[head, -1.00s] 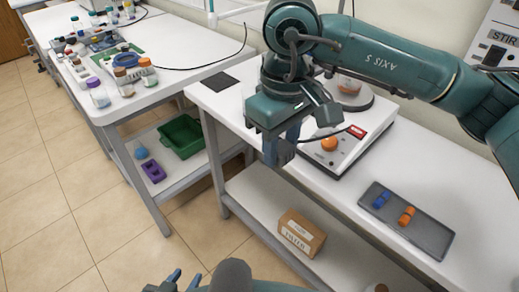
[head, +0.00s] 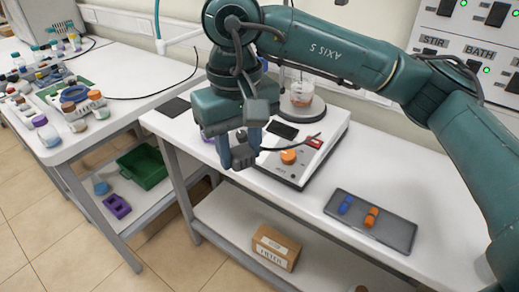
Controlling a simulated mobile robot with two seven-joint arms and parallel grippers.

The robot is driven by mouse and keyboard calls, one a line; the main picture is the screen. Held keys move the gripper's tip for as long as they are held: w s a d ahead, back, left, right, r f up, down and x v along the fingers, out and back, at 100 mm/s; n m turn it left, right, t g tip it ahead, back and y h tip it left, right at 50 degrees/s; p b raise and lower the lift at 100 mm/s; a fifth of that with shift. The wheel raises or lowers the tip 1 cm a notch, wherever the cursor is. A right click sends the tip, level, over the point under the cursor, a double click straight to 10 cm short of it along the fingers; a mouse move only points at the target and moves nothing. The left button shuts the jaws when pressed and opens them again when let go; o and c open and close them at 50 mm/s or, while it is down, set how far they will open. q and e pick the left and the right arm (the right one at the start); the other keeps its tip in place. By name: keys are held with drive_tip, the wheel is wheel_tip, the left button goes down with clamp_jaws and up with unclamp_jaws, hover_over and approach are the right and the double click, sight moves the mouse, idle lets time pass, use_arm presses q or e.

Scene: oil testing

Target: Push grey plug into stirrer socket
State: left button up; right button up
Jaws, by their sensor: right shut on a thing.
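My right gripper (head: 238,148) points down in front of the stirrer's left side, with its blue fingers shut on the dark grey plug (head: 243,157). The plug is in the air, and the fingers partly cover it. A thin black cable runs right from the plug towards the stirrer (head: 327,147), a white box with an orange knob, a red switch and a beaker on its plate. A wall panel (head: 462,26) at upper right carries STIR and BATH labels, dark switches and green lights. My right arm covers part of the panel, and I cannot make out the stirrer socket. My left gripper is out of view.
A grey tray (head: 398,238) with a blue and an orange piece lies on the right of the bench. A cardboard box (head: 275,247) stands on the lower shelf. The left table holds bottles; a green crate (head: 143,166) is below it. The bench's front is mostly clear.

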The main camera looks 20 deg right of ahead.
drive_tip(key=w+a+m, duration=0.3)
drive_tip(key=w+a, duration=0.2)
drive_tip(key=a, duration=0.2)
drive_tip(key=shift+w+a, duration=0.15)
drive_tip(key=shift+a, duration=0.15)
drive_tip(key=shift+d, duration=0.1)
drive_tip(key=s+d+f, duration=0.3)
drive_tip(key=d+f, duration=0.4)
drive_tip(key=d, duration=0.2)
drive_tip(key=s+d+f, duration=0.3)
drive_tip(key=d+f, duration=0.4)
drive_tip(key=d, duration=0.3)
drive_tip(key=shift+s+d, duration=0.15)
drive_tip(key=shift+d, duration=0.1)
drive_tip(key=a+r+n, duration=0.8)
drive_tip(key=a+r, duration=0.1)
drive_tip(key=a, duration=0.4)
drive_tip(key=shift+w+a+r, duration=0.15)
drive_tip(key=shift+w+a, duration=0.1)
drive_tip(key=shift+w, duration=0.05)
